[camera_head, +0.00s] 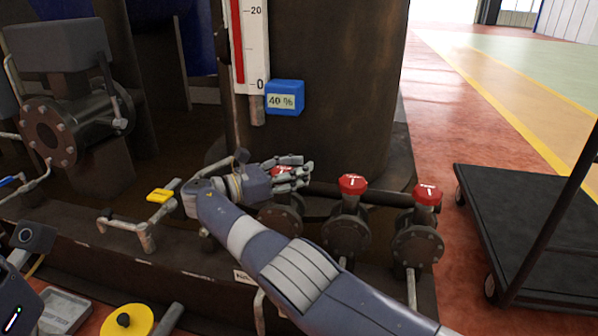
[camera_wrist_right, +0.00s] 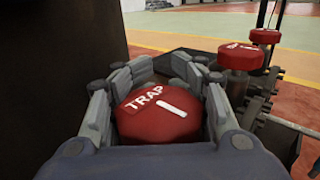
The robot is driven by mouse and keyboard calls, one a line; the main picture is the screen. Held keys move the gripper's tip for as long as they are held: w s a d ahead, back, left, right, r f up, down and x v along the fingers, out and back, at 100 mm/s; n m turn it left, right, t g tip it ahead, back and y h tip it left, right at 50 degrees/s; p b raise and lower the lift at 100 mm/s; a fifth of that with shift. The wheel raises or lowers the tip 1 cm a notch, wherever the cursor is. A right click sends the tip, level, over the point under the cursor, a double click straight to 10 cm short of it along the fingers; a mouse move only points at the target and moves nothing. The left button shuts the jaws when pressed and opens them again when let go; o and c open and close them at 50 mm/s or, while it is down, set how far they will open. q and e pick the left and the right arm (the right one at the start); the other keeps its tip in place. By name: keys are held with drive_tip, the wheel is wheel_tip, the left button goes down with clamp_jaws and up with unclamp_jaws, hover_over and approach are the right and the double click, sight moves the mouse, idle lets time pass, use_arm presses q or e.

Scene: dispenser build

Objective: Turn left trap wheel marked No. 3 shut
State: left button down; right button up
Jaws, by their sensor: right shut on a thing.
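The left trap wheel is a red cap, mostly hidden behind my right gripper (camera_head: 290,174) in the head view. In the right wrist view the wheel (camera_wrist_right: 150,122) shows from above, with the word TRAP and a white bar that slants down to the right. My right gripper (camera_wrist_right: 155,90) is shut around its rim, fingers on both sides. Below the wheel, a round flanged valve body (camera_head: 280,222) is partly covered by my arm. A small plate (camera_head: 243,277) beside my forearm is partly hidden, and its number cannot be read. My left gripper's fingers are not in view.
Two more red wheels, the middle one (camera_head: 353,184) and the right one (camera_head: 428,193), stand in the same row. A yellow handle (camera_head: 160,195) lies left of my gripper. A dark tank (camera_head: 330,90) rises behind, and a black cart (camera_head: 530,220) stands right.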

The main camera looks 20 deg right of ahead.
drive_tip(key=shift+a+f, duration=0.2)
drive_tip(key=o, duration=0.7)
drive_tip(key=shift+c, duration=0.2)
drive_tip(key=o, duration=0.3)
drive_tip(key=shift+a, duration=0.1)
drive_tip(key=shift+o, duration=0.2)
drive_tip(key=shift+r, duration=0.1)
drive_tip(key=shift+r, duration=0.65)
wheel_tip(320, 180, up, 9)
drive_tip(key=shift+f, duration=0.15)
